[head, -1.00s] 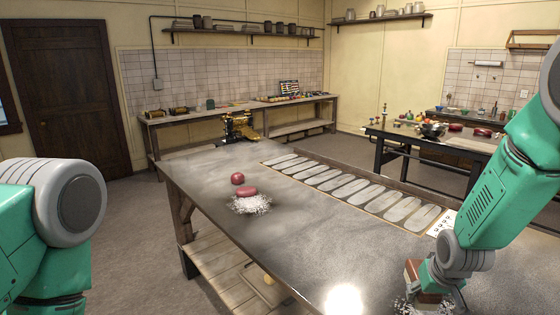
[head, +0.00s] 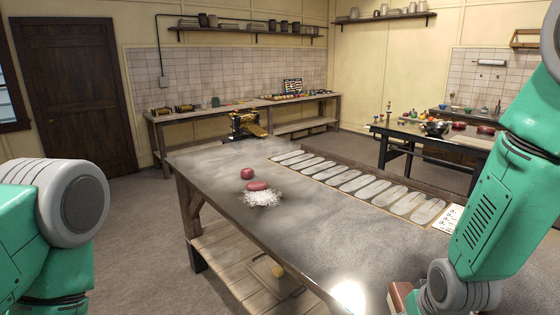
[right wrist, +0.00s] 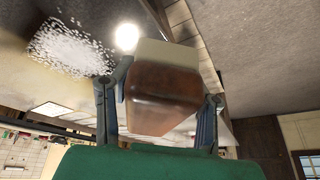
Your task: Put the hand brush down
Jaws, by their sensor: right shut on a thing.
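The hand brush shows in the right wrist view as a brown wooden block (right wrist: 165,92) with a pale bristle band along one side. My right gripper (right wrist: 160,95) is shut on it, one finger at each side. In the head view only a brown corner of the brush (head: 400,298) shows at the bottom edge, beside my right wrist; the right fingers are out of the picture. A heap of white bits (right wrist: 70,48) lies on the table, apart from the brush in the wrist view. My left arm shows at the left of the head view, but its gripper is out of view.
The long dark table (head: 330,225) has an inset row of pale oval plates (head: 370,185) and a white card (head: 448,217). A red ball (head: 246,174) and a red oblong piece (head: 257,186) sit near white shavings (head: 261,199). The table's middle is mostly clear.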

